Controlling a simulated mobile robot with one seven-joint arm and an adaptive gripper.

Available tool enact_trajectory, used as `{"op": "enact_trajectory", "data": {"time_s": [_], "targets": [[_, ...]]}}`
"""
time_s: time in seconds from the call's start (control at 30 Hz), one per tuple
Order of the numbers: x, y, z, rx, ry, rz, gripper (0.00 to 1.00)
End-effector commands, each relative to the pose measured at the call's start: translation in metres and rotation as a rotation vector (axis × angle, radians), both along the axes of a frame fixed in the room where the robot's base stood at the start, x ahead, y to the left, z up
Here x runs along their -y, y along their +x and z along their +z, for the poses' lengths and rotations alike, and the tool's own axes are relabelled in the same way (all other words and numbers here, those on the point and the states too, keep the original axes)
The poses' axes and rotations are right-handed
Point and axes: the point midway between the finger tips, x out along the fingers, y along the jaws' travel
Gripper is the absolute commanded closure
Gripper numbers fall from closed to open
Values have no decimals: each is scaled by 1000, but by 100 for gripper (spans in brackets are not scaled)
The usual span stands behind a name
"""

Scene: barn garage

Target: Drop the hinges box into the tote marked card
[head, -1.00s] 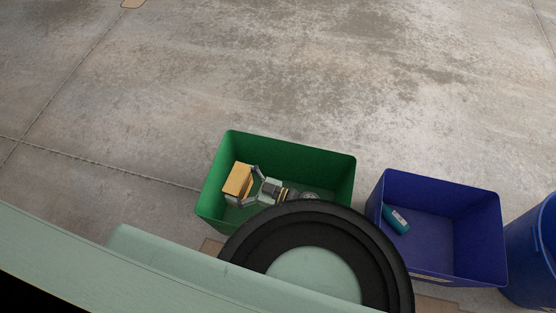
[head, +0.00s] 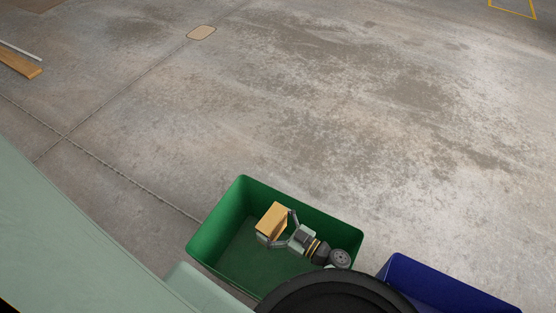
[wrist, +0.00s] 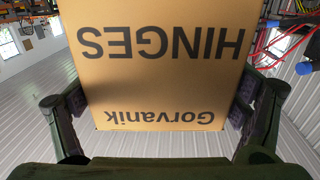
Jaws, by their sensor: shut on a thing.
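The hinges box (head: 271,219) is a tan carton. In the wrist view the box (wrist: 160,60) fills the upper middle, with HINGES and Gorvanik printed upside down in the picture. My gripper (head: 279,231) is shut on it, one finger at each side. In the head view box and gripper overlap the inside of a green tote (head: 212,226). The wrist view shows building walls around the box, so it seems held above the tote. A blue tote (head: 396,268) is partly visible at the lower right. No card marking is readable on either tote.
My own body hides the near side of the totes. Bare concrete floor (head: 330,110) is open beyond them. Wooden planks (head: 18,64) lie at the far left. A yellow floor outline (head: 512,9) is at the top right.

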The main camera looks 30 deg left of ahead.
Motion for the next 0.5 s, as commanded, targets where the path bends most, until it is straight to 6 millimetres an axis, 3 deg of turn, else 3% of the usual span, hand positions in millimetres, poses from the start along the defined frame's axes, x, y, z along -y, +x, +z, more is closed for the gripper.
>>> {"op": "enact_trajectory", "data": {"time_s": [0.3, 0.5], "targets": [[0, 0, -41, -1, 0, 0, 28], [0, 0, -53, 0, 0, 0, 28]]}}
